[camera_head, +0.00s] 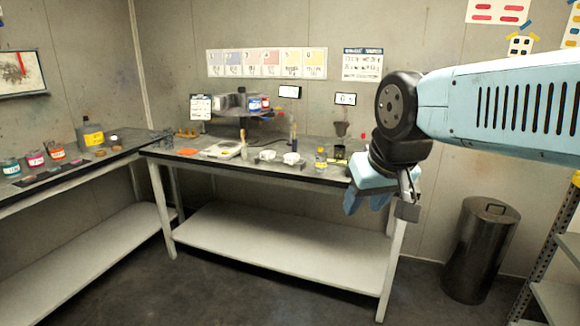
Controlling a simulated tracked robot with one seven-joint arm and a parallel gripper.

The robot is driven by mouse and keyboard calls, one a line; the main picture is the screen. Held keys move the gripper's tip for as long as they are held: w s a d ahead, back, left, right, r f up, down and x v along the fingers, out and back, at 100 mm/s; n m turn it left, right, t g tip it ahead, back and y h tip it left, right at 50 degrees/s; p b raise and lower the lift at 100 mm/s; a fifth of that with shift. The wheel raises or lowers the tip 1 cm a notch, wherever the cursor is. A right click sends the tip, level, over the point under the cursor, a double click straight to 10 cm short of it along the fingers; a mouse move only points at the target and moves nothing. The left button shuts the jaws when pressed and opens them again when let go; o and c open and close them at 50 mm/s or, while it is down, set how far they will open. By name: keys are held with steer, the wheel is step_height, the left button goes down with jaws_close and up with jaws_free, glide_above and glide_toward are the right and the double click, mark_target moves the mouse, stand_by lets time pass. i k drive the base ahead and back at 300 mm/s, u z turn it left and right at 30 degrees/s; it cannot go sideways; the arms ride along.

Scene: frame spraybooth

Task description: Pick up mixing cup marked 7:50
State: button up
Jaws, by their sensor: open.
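No marking of 7:50 can be read at this distance, so I cannot tell which item is the mixing cup. Two small white vessels, a left one (267,155) and a right one (291,158), stand near the middle front of the workbench (250,174). A small dark cup (339,152) stands further right. My gripper (407,205) is open and points down by the bench's right front corner, well to the right of these vessels. Its fingers are small and partly hidden in this view.
A yellow-labelled bottle (321,158) stands right of the white vessels. A scale-like device (223,150) lies left. A metal bin (480,250) stands right. The floor in front is clear.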

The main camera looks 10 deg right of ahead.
mark_target(321, 157)
steer(key=u, duration=0.1)
steer(key=i, duration=1)
steer(key=z, duration=0.05)
